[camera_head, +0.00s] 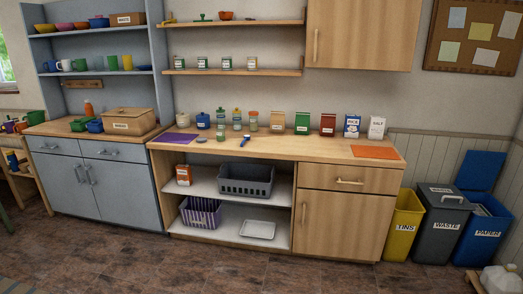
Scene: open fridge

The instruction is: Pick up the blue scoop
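Neither of my grippers shows in the head view.
Jars and several food boxes line the counter's back; an orange mat (375,152) lies at right. Below, open shelves hold a grey basket (246,180). Yellow, grey and blue bins (402,222) stand at right. The brown floor (235,270) in front is clear.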

